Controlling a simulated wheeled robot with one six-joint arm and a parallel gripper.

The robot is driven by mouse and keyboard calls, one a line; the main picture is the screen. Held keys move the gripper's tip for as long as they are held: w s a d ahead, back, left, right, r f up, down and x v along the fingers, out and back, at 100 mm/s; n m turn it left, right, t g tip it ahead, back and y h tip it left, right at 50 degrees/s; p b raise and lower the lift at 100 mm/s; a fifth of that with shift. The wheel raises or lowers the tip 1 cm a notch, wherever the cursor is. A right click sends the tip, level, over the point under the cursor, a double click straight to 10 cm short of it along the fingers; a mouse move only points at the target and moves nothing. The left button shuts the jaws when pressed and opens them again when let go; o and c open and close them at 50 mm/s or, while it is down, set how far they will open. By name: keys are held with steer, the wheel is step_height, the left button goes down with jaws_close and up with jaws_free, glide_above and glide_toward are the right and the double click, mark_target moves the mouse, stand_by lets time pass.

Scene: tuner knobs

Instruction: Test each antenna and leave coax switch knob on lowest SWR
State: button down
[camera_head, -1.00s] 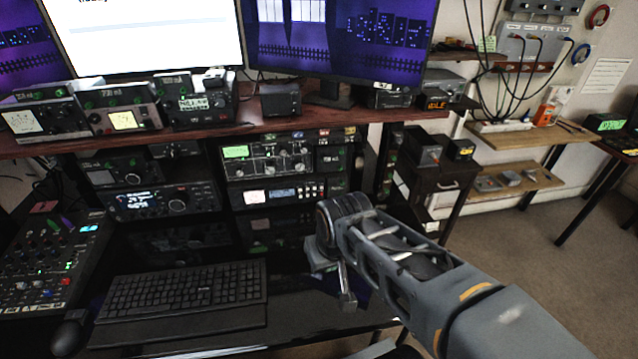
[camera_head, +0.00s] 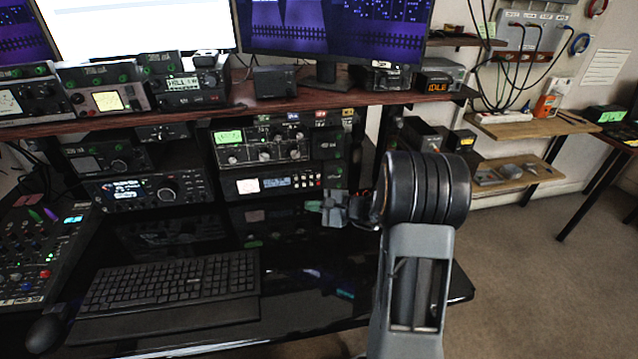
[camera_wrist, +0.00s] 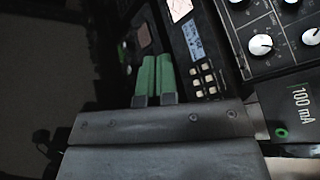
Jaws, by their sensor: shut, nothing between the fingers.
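My gripper (camera_head: 314,206) is shut and empty, with its green fingertips pointing left in front of the lower rack in the head view. In the wrist view its two green fingers (camera_wrist: 154,72) lie side by side. A tuner unit (camera_head: 265,143) with a green display and several white-marked knobs sits in the rack, up and left of my gripper. One of its knobs (camera_wrist: 261,44) shows at the upper right of the wrist view, apart from the fingers. I cannot tell which knob is the coax switch. SWR readings are too small to read.
Below the tuner is a unit with a display and buttons (camera_head: 278,182); it also shows in the wrist view (camera_wrist: 195,42). A box marked 100 mA (camera_wrist: 300,108) is at the wrist view's right. The keyboard (camera_head: 170,290) lies on the desk. The shelf edge (camera_head: 200,117) overhangs the rack.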

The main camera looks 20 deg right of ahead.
mark_target(318, 176)
steer(key=w+d+m+t, duration=0.1)
steer(key=d, duration=0.1)
steer(key=d+f+m+t+h, duration=0.1)
steer(key=w+d+f+m+t, duration=0.1)
steer(key=d, duration=0.1)
steer(key=shift+w+d+f+t+h, duration=0.2)
steer(key=shift+w+d+t+h, duration=0.1)
steer(key=shift+d+h, duration=0.1)
steer(key=w, duration=0.4)
steer(key=w+d, duration=0.1)
steer(key=w, duration=0.1)
steer(key=shift+w, duration=0.1)
steer(key=shift+w+d+b, duration=0.25)
steer(key=shift+w+b, duration=0.15)
steer(key=shift+w, duration=0.8)
steer(key=shift+w, duration=0.1)
stand_by(1.0)
steer(key=shift+w+d+b, duration=0.1)
steer(key=shift+w+b, duration=0.15)
steer(key=shift+b, duration=0.1)
